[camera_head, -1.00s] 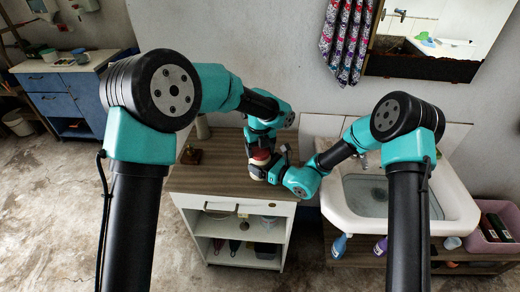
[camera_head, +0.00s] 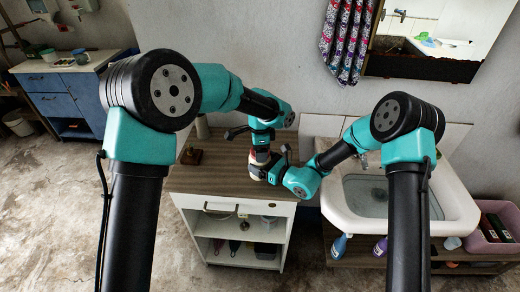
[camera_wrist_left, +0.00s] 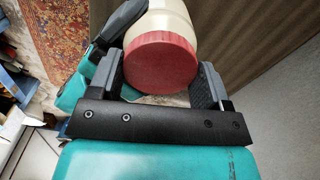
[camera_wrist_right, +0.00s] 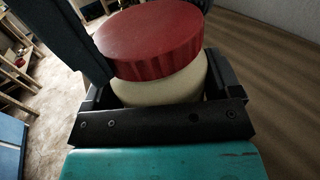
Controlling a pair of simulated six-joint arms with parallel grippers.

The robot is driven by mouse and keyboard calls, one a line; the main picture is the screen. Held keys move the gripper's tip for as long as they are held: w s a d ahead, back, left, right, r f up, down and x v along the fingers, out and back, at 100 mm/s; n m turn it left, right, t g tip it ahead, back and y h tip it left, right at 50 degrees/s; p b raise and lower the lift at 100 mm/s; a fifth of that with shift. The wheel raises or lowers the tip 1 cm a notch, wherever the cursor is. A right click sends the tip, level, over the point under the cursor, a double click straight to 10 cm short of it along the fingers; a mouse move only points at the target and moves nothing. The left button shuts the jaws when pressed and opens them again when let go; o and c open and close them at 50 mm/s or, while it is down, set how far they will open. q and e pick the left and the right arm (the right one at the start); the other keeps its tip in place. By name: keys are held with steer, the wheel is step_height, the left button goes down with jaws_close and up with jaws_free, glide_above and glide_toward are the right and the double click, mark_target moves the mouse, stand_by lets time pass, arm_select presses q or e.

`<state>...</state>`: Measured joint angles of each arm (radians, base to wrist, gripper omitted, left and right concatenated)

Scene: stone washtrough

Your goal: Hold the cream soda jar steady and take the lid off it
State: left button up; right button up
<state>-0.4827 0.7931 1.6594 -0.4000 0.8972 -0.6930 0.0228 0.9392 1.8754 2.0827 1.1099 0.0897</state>
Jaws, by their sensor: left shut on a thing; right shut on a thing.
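The cream soda jar (camera_head: 260,158) is a cream-coloured jar with a ribbed red lid, held above the wooden cabinet top. In the right wrist view its cream body (camera_wrist_right: 165,88) sits between the fingers of my right gripper (camera_wrist_right: 165,95), which is shut on it. My left gripper (camera_head: 259,144) comes from above and is shut on the red lid (camera_wrist_left: 160,62), with one finger on each side. In the right wrist view the lid (camera_wrist_right: 152,40) sits over the jar's mouth. No clear gap shows between them. In the head view the grippers partly hide the jar.
A white sink (camera_head: 340,207) stands to the right. Patterned cloth (camera_head: 348,40) hangs on the wall behind.

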arm_select(q)
steer(key=n, duration=1.1)
steer(key=shift+n, duration=0.4)
steer(key=n, duration=0.8)
steer(key=shift+n, duration=0.4)
steer(key=n, duration=1.3)
steer(key=shift+r, duration=0.1)
